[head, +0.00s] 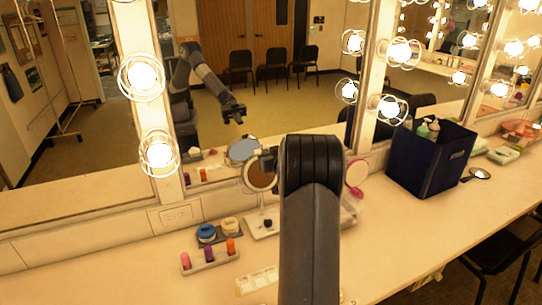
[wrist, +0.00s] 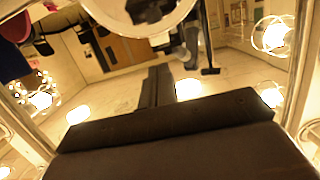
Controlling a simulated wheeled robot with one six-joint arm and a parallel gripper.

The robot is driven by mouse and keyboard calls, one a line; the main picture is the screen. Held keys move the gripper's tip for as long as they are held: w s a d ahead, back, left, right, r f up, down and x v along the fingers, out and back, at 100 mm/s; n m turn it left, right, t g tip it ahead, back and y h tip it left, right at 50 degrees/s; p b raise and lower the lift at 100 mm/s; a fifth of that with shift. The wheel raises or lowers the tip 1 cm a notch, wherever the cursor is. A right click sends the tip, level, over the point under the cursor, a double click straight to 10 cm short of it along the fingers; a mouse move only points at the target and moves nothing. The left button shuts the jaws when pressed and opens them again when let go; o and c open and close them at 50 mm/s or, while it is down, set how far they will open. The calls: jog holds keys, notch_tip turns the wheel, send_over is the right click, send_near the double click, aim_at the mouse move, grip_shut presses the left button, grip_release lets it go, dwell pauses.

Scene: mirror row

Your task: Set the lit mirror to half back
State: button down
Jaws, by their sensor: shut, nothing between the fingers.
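A round mirror with a pale rim (head: 261,177), which looks like the lit mirror, stands on a white base (head: 262,223) on the counter. Its right side is partly hidden by my arm, and its exact tilt is hard to tell. In the wrist view a round, pale-rimmed disc (wrist: 137,26), apparently this mirror, is cut off by the top edge. My gripper (wrist: 158,85) is shut and empty, just below that rim in the picture; I cannot tell whether they touch. In the head view my arm hides most of the gripper.
A pink hand mirror (head: 356,173) stands right of my arm. A dark blue bin (head: 431,160) with bottles is further right. Large bulb-lined wall mirrors (head: 90,110) rise behind.

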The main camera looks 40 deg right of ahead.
jog(key=r+b+v, duration=0.1)
jog(key=v, duration=0.7)
jog(key=shift+a+r, duration=0.2)
jog(key=shift+r, duration=0.1)
jog(key=shift+w, duration=0.1)
